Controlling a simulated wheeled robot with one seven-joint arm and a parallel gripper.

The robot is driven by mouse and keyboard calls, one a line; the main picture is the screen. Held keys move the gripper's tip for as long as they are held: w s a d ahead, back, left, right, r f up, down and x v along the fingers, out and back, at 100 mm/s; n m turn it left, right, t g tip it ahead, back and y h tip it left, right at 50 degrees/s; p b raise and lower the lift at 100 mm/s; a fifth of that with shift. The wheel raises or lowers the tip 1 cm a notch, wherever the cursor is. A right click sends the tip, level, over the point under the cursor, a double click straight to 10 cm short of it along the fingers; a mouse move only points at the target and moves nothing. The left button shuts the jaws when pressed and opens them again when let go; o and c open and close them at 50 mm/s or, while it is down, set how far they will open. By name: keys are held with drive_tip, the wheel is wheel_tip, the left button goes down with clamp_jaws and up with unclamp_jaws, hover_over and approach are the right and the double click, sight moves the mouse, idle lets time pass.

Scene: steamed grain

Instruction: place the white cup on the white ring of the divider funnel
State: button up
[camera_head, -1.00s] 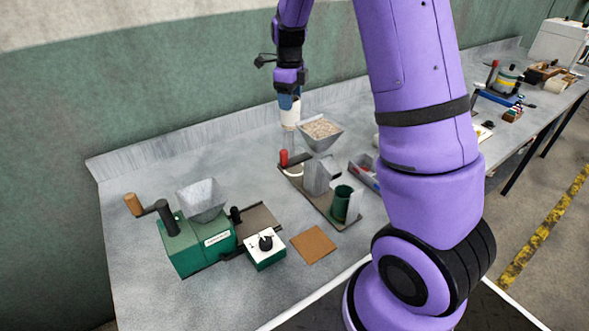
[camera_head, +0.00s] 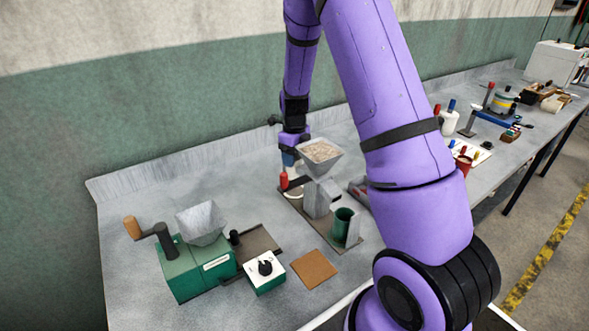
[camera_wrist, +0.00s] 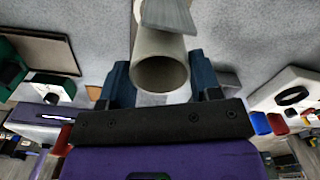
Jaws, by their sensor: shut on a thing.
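The divider funnel (camera_head: 321,153) is a grey hopper full of pale grain above a grey stand on a brown base plate. Its white ring (camera_head: 294,193) shows low on the base, beside a red-knobbed lever (camera_head: 284,180). My gripper (camera_head: 289,157) is just behind and left of the hopper, above the ring. In the wrist view the white cup (camera_wrist: 160,72) is between my two blue fingers (camera_wrist: 160,84), its round mouth toward the camera. In the head view the cup is mostly hidden, so I cannot tell whether it touches the ring.
A green cup (camera_head: 343,224) stands on the front of the base plate. A green hand-crank mill (camera_head: 197,262), a white control box (camera_head: 265,276) and a brown square mat (camera_head: 313,269) lie to the front left. The bench behind the mill is clear.

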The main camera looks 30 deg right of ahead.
sight(295, 169)
drive_tip(key=shift+f, duration=2.45)
drive_tip(key=shift+f, duration=0.1)
drive_tip(key=o, duration=1.2)
